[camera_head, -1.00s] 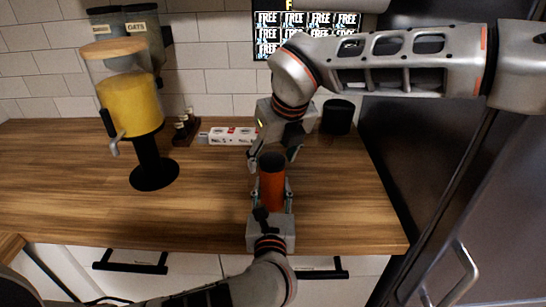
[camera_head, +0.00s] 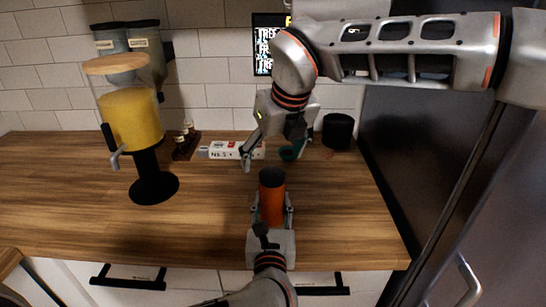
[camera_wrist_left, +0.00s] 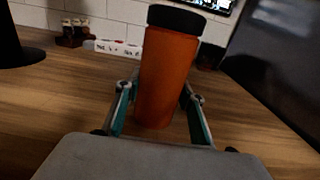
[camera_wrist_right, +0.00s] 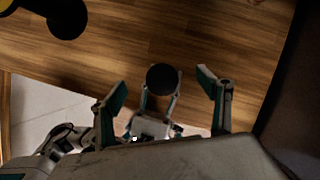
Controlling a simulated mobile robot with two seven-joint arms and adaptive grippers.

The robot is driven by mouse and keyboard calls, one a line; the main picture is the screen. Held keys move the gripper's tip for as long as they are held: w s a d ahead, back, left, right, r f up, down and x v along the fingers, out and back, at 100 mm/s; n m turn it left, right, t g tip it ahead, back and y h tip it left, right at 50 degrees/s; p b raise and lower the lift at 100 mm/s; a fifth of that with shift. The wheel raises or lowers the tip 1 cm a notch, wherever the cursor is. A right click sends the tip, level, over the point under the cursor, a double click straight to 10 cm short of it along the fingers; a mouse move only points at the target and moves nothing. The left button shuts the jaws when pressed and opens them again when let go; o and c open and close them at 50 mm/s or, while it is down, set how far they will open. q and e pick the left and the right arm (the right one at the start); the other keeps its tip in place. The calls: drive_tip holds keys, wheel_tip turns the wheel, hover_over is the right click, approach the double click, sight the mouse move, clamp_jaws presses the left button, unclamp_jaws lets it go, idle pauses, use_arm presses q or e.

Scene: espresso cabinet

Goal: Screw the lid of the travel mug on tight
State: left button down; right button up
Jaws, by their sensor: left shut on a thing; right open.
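The orange travel mug (camera_head: 271,206) stands upright near the counter's front edge. Its black lid (camera_head: 271,178) sits on top; it also shows in the left wrist view (camera_wrist_left: 176,19) and from above in the right wrist view (camera_wrist_right: 162,79). I cannot tell how tight it is. My left gripper (camera_head: 272,207) is shut around the mug's body from the front. My right gripper (camera_head: 268,161) is open and empty above the lid, pointing down. In the right wrist view its spread fingers (camera_wrist_right: 163,82) lie on either side of the lid.
A dispenser with yellow contents (camera_head: 133,120) stands at the left on a black foot. A white box (camera_head: 232,150), small bottles (camera_head: 187,137) and a black canister (camera_head: 337,131) stand at the back. A dark fridge side (camera_head: 420,150) bounds the right. The counter beside the mug is clear.

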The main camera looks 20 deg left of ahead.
idle(0.3)
drive_tip(key=v, duration=1.2)
use_arm(q)
drive_tip(key=c, duration=1.2)
unclamp_jaws()
drive_tip(key=v, duration=1.2)
